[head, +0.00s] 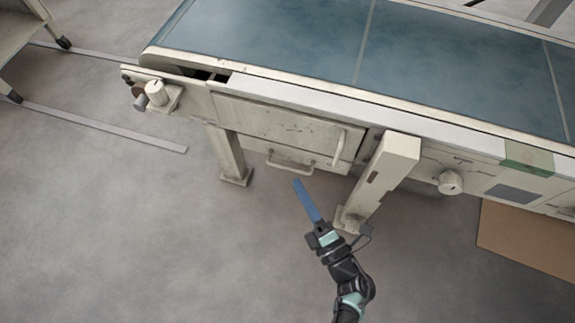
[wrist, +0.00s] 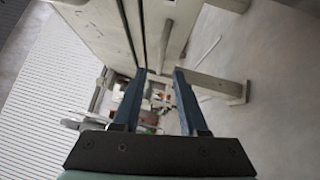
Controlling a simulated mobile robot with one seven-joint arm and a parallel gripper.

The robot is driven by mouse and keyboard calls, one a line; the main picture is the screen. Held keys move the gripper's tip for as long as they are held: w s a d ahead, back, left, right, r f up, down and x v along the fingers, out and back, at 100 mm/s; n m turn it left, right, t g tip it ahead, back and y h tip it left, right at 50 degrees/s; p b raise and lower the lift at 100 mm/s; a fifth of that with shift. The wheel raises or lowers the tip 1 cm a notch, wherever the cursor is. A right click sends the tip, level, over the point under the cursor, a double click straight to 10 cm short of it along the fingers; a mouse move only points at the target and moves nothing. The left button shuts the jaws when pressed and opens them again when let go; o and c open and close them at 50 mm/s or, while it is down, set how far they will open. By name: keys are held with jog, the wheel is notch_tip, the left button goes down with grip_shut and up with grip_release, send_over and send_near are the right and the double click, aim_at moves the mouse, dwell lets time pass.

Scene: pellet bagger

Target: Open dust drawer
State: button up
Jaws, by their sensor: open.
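Under the conveyor bed, a low drawer front with a horizontal bar handle (head: 290,166) shows in the head view; it appears to be the dust drawer and looks shut. Above it is a wide, scuffed beige panel (head: 275,118) with an upright handle (head: 339,148) at its right end. My gripper (head: 297,182) is just below and in front of the low handle in the picture, apart from it as far as I can tell. In the wrist view, the two blue fingers of my gripper (wrist: 160,72) are spread with nothing between them. A beige bar (wrist: 167,45) shows beyond the fingertips.
A beige leg (head: 378,180) stands right of the low handle, close to my arm. Another leg (head: 230,157) stands to the left. A knob (head: 450,182) and a cardboard sheet (head: 527,238) are at the right. The floor at the lower left is clear.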

aim_at(288, 167)
jog(key=b+x, duration=0.1)
jog(key=x, duration=0.5)
jog(key=shift+w+a+b, duration=0.1)
jog(key=shift+w+b, duration=0.25)
jog(key=shift+b, duration=0.05)
grip_shut()
dwell(1.0)
